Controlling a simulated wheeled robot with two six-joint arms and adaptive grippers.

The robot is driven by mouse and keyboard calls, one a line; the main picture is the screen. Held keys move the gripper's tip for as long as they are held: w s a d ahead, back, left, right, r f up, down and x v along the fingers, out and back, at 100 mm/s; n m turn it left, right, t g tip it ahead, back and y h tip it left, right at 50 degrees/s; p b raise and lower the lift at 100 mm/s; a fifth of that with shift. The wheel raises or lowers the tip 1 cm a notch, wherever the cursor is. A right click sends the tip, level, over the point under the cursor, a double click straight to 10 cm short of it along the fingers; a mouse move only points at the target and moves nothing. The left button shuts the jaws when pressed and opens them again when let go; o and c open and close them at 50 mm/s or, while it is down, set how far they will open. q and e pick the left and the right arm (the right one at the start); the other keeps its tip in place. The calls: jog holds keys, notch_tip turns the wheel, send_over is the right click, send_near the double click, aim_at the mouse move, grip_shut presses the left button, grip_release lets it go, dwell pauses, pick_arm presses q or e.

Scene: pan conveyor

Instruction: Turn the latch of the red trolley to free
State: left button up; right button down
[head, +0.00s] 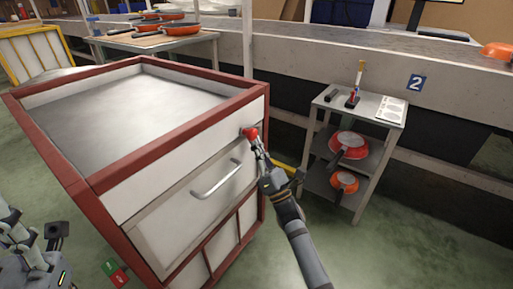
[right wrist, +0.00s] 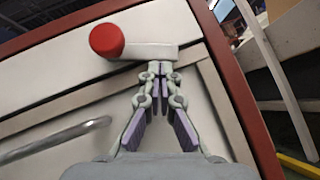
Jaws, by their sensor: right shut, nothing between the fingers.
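The red trolley (head: 75,185) stands at the left and middle of the head view, with a red frame and white panels. Its latch, a pale bar (right wrist: 152,52) with a round red knob (right wrist: 107,40) at the bar's left end, is on the upper front panel in the right wrist view. The knob also shows in the head view (head: 249,132). My right gripper (right wrist: 161,68) is shut and empty, with its fingertips at the lower edge of the bar; I cannot tell whether they touch. My left gripper (head: 15,225) shows partly at the lower left edge, its jaws unclear.
A drawer handle (head: 217,180) sticks out below the latch. A grey shelf cart (head: 335,192) with orange pans stands to the right. A long conveyor (head: 300,55) runs behind. Green floor is clear at the lower right.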

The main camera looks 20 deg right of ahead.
jog(key=n+g+y+b, duration=0.1)
jog(key=n+y+b, duration=0.1)
jog(key=d+r+n+y+b, duration=0.1)
jog(key=n+y+b, duration=0.1)
jog(key=n+y, duration=0.1)
jog(key=w+n+g+y+b, duration=0.1)
jog(key=n+y+b, duration=0.1)
jog(key=n, duration=0.1)
jog(key=shift+w+d+r+g+b, duration=0.1)
jog(key=shift+d+r+g+b, duration=0.2)
jog(key=shift+r+b, duration=0.1)
